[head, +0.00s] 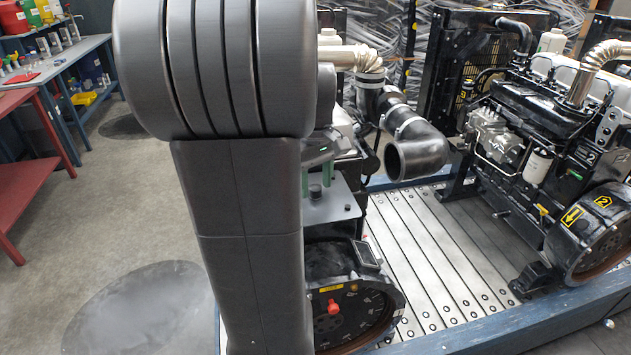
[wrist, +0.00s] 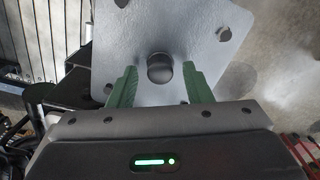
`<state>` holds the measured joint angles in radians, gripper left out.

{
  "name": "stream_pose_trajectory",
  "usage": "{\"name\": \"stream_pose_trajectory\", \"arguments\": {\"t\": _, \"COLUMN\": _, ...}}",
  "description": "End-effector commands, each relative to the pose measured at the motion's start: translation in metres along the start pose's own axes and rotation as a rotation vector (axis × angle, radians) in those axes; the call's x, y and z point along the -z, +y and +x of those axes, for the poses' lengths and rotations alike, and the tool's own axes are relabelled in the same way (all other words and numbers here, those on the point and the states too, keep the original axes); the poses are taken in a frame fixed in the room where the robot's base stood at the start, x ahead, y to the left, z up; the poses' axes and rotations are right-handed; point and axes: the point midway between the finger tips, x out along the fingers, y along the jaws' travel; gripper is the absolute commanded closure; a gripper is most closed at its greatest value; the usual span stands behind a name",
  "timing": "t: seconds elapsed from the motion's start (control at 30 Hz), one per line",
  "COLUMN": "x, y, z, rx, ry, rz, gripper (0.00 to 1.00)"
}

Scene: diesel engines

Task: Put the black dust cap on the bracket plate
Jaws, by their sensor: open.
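The bracket plate (wrist: 185,30) is a grey metal plate with holes near its corners; it fills the upper middle of the wrist view. In the head view the plate (head: 330,210) shows partly beside my arm. The black dust cap (wrist: 160,70) is small and round and appears to sit on the plate near its middle. My gripper (wrist: 160,76) is open, with one green finger on each side of the cap and a clear gap to each. In the head view my gripper's green fingers (head: 316,187) are just above the plate, and my arm hides much around them.
Below the plate is an engine's round housing (head: 345,290) with a red knob (head: 333,306). A black elbow hose (head: 415,150) stands to the right of the plate. A second engine (head: 555,130) is farther right. A workbench (head: 60,65) and red table (head: 25,190) stand left.

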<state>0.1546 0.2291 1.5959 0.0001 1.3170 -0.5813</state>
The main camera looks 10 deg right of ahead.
Motion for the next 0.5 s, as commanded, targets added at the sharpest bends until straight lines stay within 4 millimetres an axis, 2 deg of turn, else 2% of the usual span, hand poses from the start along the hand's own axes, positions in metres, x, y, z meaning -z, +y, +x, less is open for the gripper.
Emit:
{"name": "stream_pose_trajectory", "arguments": {"t": 0.17, "x": 0.001, "y": 0.001, "z": -0.026, "rx": -0.003, "ry": 0.005, "rz": 0.000, "gripper": 0.55}}
{"name": "stream_pose_trajectory", "arguments": {"t": 0.5, "x": 0.001, "y": 0.000, "z": -0.096, "rx": -0.002, "ry": 0.004, "rz": 0.000, "gripper": 0.55}}
